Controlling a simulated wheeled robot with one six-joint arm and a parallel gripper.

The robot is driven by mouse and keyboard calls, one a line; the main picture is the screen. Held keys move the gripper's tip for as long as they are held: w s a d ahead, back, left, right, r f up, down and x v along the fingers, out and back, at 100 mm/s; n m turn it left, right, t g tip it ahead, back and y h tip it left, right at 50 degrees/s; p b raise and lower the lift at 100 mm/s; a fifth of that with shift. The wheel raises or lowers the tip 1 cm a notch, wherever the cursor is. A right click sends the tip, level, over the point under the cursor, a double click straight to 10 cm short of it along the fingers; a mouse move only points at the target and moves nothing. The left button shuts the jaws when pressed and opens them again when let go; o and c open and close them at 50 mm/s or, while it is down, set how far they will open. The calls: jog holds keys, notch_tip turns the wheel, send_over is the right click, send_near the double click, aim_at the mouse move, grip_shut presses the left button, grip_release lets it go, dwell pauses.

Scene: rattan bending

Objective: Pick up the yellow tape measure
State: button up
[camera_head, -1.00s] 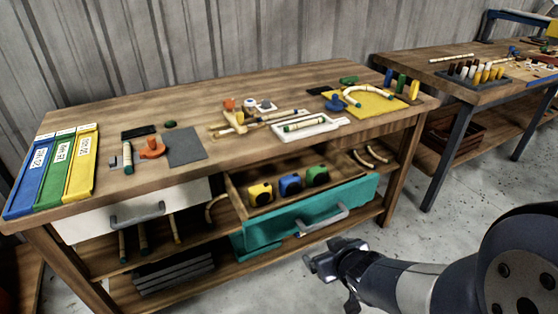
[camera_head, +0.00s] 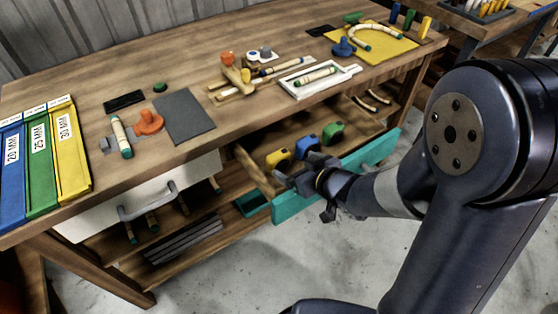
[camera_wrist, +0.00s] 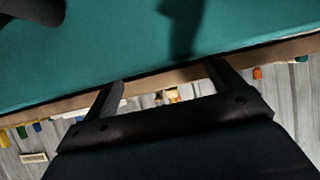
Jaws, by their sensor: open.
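The yellow tape measure (camera_head: 278,158) sits at the left of a row in the open drawer, beside a blue tape measure (camera_head: 306,147) and a green one (camera_head: 333,133). My gripper (camera_head: 294,174) is open and appears empty. In the head view it shows just in front of the yellow and blue tapes, over the drawer's front part; its exact height is hard to judge. The wrist view shows two spread dark fingers (camera_wrist: 165,76) against the teal drawer front (camera_wrist: 150,45). The yellow tape cannot be made out clearly there.
The teal drawer front (camera_head: 372,160) stands out from the wooden bench, below and near my arm. The bench top (camera_head: 230,135) above carries a grey mat (camera_head: 184,117), a white tray (camera_head: 320,80) and rattan pieces. A closed white drawer (camera_head: 100,216) is to the left.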

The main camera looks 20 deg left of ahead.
aim_at(281, 157)
jog(key=shift+a+x, duration=0.2)
jog(key=shift+x, duration=3.3)
jog(key=shift+s+r, duration=0.1)
jog(key=shift+r, duration=0.15)
jog(key=shift+c, duration=0.4)
jog(key=c, duration=1.1)
jog(key=shift+c, duration=0.2)
